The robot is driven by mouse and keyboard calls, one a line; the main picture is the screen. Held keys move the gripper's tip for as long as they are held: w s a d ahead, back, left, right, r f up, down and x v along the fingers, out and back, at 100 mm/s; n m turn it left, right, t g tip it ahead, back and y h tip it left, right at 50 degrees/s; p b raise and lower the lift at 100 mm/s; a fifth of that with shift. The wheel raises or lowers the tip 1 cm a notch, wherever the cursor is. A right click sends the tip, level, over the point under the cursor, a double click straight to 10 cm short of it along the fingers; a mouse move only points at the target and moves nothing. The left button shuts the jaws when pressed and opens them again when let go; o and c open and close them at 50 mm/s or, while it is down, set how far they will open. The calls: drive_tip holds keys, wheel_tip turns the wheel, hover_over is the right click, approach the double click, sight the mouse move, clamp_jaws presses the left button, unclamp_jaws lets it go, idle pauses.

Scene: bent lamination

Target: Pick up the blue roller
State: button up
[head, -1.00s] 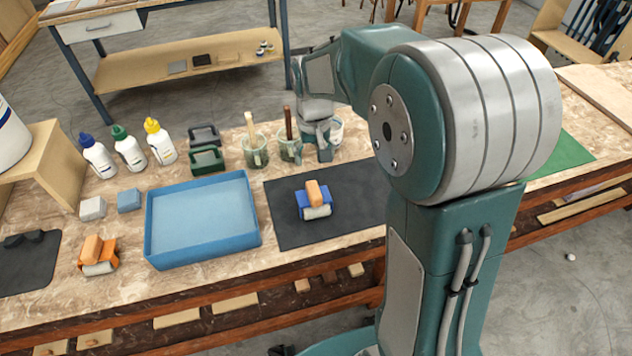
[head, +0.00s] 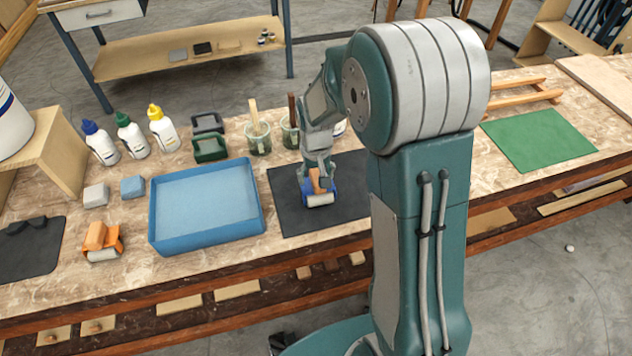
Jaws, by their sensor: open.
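The blue roller (head: 322,197) lies on the dark mat (head: 282,207), right of the blue tray. It has a blue frame, a wooden handle and a pale roll at its front. My gripper (head: 318,184) is open, pointing down right at the roller's wooden handle. Its fingers partly cover the handle and the back of the blue frame. I cannot tell whether the fingers touch it.
The blue tray (head: 152,218) stands left of the mat, with an orange roller (head: 102,240) farther left. Jars (head: 258,139) with brushes and several glue bottles (head: 131,136) stand behind. A green mat (head: 538,140) lies at the right.

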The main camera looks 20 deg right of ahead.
sight(317, 175)
drive_tip(key=shift+d, duration=0.1)
clamp_jaws()
drive_tip(key=shift+r, duration=0.1)
drive_tip(key=shift+r, duration=0.25)
wheel_tip(317, 175, up, 2)
drive_tip(key=shift+r, duration=0.15)
drive_tip(key=s+a+r, duration=0.3)
drive_tip(key=s+r, duration=0.7)
drive_tip(key=s, duration=0.3)
drive_tip(key=shift+s, duration=0.4)
drive_tip(key=c, duration=1.1)
unclamp_jaws()
